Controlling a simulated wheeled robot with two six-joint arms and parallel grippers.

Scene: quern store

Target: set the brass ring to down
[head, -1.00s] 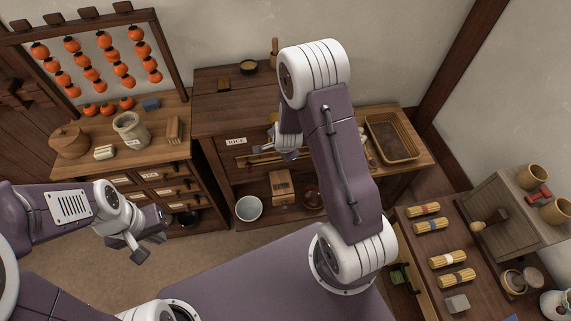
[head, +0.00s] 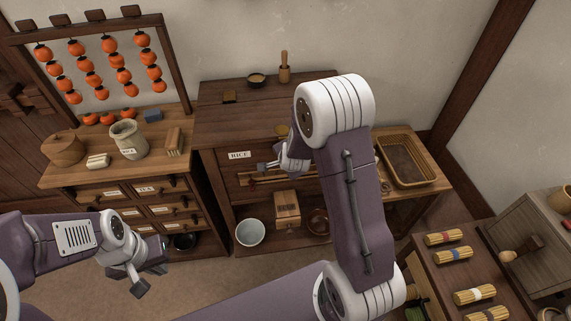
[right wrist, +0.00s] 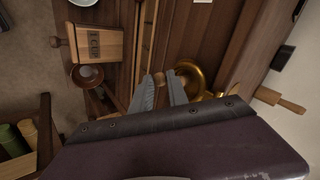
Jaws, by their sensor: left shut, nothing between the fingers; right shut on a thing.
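A curved, shiny brass ring (right wrist: 196,76) shows in the right wrist view, just beyond and right of my fingertips, with a brown round part inside it. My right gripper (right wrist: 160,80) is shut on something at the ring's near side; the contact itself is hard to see. In the head view the right gripper (head: 268,165) is before the cabinet front. My left gripper (head: 139,280) is shut and empty, low at the left, away from the cabinet.
The rice cabinet (head: 215,128) has thin rods across its front and bowls and a wooden box (head: 287,207) below. A basket (head: 405,160) stands right of it. A drawer chest (head: 60,180) with a jar (head: 128,140) stands left. A table with bundles (head: 453,255) is at right.

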